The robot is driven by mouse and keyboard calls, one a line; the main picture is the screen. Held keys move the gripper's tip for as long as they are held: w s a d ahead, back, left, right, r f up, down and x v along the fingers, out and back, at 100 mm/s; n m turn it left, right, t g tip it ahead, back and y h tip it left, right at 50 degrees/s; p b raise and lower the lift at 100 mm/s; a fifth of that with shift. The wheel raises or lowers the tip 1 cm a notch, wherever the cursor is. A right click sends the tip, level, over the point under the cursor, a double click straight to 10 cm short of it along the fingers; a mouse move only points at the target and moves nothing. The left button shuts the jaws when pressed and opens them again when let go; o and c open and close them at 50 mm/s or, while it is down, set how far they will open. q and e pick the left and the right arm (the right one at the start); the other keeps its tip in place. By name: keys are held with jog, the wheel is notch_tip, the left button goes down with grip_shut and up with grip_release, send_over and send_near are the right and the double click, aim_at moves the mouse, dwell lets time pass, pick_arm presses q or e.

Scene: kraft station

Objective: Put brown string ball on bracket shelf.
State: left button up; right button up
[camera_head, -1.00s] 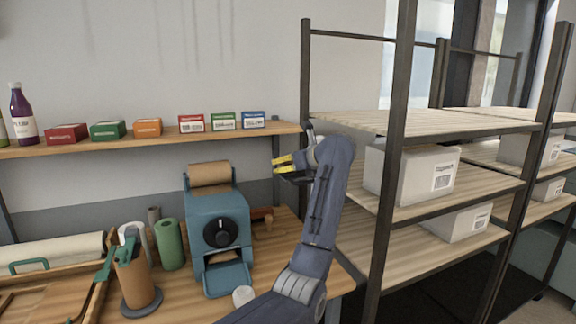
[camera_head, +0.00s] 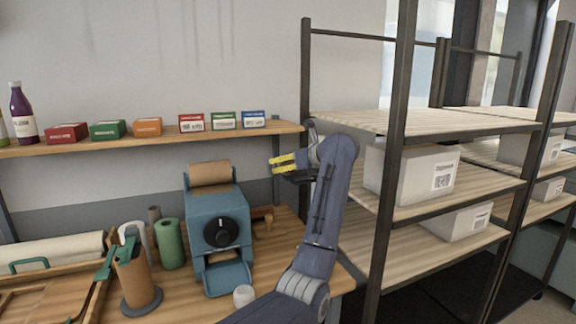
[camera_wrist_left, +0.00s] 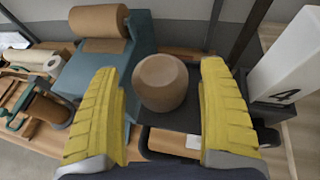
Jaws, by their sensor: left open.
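My left gripper (camera_head: 283,163), with yellow ribbed fingers, is raised above the bench, right of the blue dispenser and below the right end of the wall shelf. In the left wrist view, the open gripper (camera_wrist_left: 160,112) faces a rounded brown object (camera_wrist_left: 160,82), which looks like the string ball. It shows between the two fingers, with gaps on both sides, over a dark surface. I cannot make the ball out in the head view. The wooden wall shelf (camera_head: 160,139), which seems to be the bracket shelf, holds small boxes and bottles. My right gripper is not in view.
The blue dispenser (camera_head: 219,230) with a brown paper roll stands on the bench (camera_head: 190,300). A green roll (camera_head: 170,243) stands left of it. A metal rack (camera_head: 395,150) with white boxes (camera_head: 410,178) stands close on the right. The wall shelf's row of boxes leaves some bare board.

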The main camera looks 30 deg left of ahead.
pick_arm(q)
jog(key=v, duration=1.1)
jog(key=shift+d, duration=0.15)
jog(key=shift+s, duration=0.1)
